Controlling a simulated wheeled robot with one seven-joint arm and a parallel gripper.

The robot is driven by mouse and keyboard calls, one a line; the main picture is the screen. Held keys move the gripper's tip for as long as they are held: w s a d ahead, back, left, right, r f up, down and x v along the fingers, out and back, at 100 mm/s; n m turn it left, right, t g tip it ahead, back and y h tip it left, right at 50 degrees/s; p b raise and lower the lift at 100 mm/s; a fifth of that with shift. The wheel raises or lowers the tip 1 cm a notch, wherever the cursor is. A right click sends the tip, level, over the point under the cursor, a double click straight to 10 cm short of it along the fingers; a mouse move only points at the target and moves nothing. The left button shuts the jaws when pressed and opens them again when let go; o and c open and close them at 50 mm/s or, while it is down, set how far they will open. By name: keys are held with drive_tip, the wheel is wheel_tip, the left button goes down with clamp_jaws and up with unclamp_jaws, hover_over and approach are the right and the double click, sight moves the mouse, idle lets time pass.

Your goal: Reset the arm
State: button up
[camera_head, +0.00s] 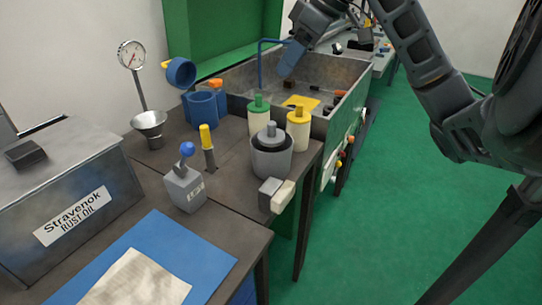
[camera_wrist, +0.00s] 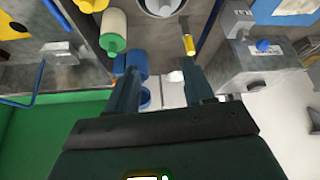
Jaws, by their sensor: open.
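My gripper (camera_head: 290,60) is at the upper middle of the head view, raised over the back of the grey basin. In the wrist view my gripper (camera_wrist: 160,72) has its two dark fingers spread apart with nothing held between them. The grey round chuck (camera_head: 271,155) stands upright on the bench, well apart from the gripper. It shows partly at the top edge of the wrist view (camera_wrist: 161,6). A green-capped cylinder (camera_head: 259,117) and a yellow-capped cylinder (camera_head: 298,128) stand behind it.
A blue cup (camera_head: 203,108), a yellow-handled tool (camera_head: 207,145), a grey lever box (camera_head: 185,188) and a dial gauge (camera_head: 132,56) stand on the bench. A rust-oil box (camera_head: 75,220) is at left. The basin (camera_head: 335,110) has raised walls. Green floor at right is clear.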

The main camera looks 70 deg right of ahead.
drive_tip(key=v, duration=0.3)
drive_tip(key=shift+s+r, duration=0.1)
drive_tip(key=shift+r, duration=0.05)
drive_tip(key=shift+a, duration=0.1)
idle(0.4)
